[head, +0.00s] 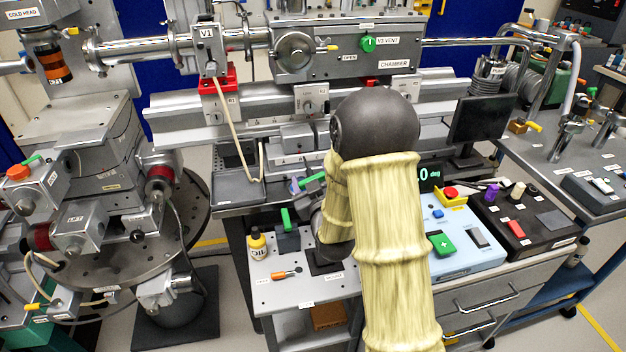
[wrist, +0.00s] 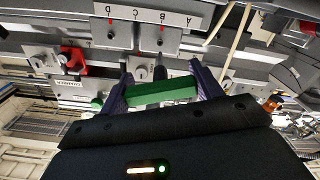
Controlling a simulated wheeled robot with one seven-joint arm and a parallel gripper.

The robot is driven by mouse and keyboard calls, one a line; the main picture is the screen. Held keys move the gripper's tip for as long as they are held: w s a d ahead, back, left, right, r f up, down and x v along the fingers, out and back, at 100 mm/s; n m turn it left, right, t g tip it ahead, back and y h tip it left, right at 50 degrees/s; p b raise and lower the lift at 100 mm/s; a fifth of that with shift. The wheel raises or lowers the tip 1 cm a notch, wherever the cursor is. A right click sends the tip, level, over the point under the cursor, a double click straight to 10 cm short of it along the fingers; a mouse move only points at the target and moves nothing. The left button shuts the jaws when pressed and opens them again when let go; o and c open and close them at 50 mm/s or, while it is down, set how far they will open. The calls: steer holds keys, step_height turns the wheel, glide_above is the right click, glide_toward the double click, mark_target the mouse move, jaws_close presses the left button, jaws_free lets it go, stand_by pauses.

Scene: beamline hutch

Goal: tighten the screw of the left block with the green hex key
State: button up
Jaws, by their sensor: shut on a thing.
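My gripper (head: 308,183) is shut on a green handle (wrist: 160,92), which lies crosswise between its dark purple fingers in the wrist view. In the head view a bit of this green handle (head: 315,177) shows left of my arm, below the rail. In the head view a small grey block (head: 298,137) sits at the rail; I cannot tell which is the left block.
A second green handle (head: 286,218) stands in a dark holder on the bench. Nearby are a yellow-capped bottle (head: 257,243) and an orange-handled tool (head: 286,273). A hanging beige cable (head: 236,130) is left of my gripper. A blue control box (head: 455,235) stands to the right.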

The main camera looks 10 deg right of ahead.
mark_target(307, 166)
steer(key=shift+w+p, duration=0.9)
steer(key=shift+w, duration=1.4)
steer(key=shift+f+n+b, duration=0.1)
steer(key=shift+n+b, duration=0.5)
steer(key=shift+n, duration=0.1)
steer(key=shift+n+b, duration=0.4)
steer(key=shift+n, duration=0.7)
steer(key=shift+n+b, duration=0.4)
steer(key=shift+n, duration=0.6)
steer(key=shift+n+b, duration=0.3)
steer(key=shift+n, duration=0.9)
